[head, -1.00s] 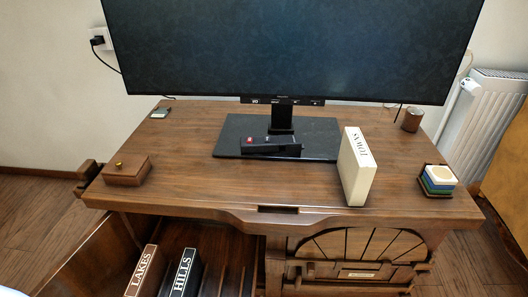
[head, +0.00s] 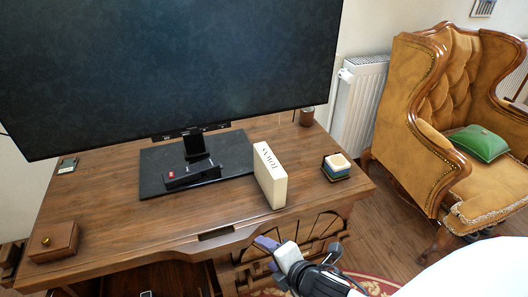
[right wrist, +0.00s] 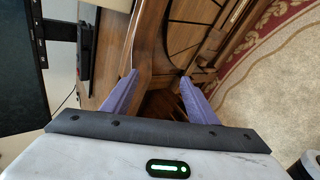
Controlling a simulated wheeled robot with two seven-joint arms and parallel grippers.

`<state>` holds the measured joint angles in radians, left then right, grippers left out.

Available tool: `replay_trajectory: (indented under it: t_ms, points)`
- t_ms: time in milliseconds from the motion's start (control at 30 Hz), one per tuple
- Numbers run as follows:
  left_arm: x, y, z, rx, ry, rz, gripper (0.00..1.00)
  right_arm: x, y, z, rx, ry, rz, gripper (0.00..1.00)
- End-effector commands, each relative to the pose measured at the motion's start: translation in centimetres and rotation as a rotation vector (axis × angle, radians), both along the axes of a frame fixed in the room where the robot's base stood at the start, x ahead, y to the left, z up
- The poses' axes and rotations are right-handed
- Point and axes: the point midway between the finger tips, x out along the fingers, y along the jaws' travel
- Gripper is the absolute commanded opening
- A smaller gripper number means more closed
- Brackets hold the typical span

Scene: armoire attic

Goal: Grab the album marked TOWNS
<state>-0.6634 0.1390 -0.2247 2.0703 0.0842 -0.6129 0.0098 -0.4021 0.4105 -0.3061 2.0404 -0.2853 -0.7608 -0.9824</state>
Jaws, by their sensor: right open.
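The cream album marked TOWNS (head: 271,178) stands upright on the desk, near its front edge and right of the monitor stand. The album cannot be made out in the right wrist view. My left gripper is not in view.
A large monitor (head: 180,65) stands on the desk (head: 120,215). A black device (head: 192,176) lies on its base. A wooden box (head: 54,242) is at the left, stacked coasters (head: 337,167) at the right. An armchair (head: 440,110) with a green cushion (head: 478,142) stands right of the desk.

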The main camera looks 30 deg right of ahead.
Motion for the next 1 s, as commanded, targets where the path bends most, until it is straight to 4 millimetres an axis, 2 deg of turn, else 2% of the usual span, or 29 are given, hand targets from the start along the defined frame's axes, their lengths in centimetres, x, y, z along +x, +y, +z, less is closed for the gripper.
replay_trajectory:
  t_ms: [33,100,200,333,400,533,733,1000]
  points:
    - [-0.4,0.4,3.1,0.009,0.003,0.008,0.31,1.9,-2.1,4.8,-0.216,-0.037,0.111,0.53]
    - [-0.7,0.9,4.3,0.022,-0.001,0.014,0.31,3.9,-4.6,7.9,-0.508,-0.071,0.251,0.53]
    - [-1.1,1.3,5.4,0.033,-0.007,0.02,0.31,6.2,-7.3,11.6,-0.842,-0.09,0.396,0.53]
    - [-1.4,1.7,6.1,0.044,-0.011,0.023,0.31,7.9,-9.6,14.7,-1.123,-0.088,0.506,0.53]
    - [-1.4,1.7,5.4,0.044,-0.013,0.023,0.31,8.4,-9.8,14.0,-1.202,-0.095,0.557,0.53]
    - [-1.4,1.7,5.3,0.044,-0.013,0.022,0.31,9.5,-10.0,13.8,-1.267,-0.102,0.595,0.53]
    - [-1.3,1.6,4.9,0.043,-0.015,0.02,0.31,12.3,-10.6,12.5,-1.269,-0.101,0.597,0.53]
    - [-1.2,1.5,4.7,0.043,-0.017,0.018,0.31,14.4,-11.0,11.7,-1.266,-0.101,0.597,0.53]
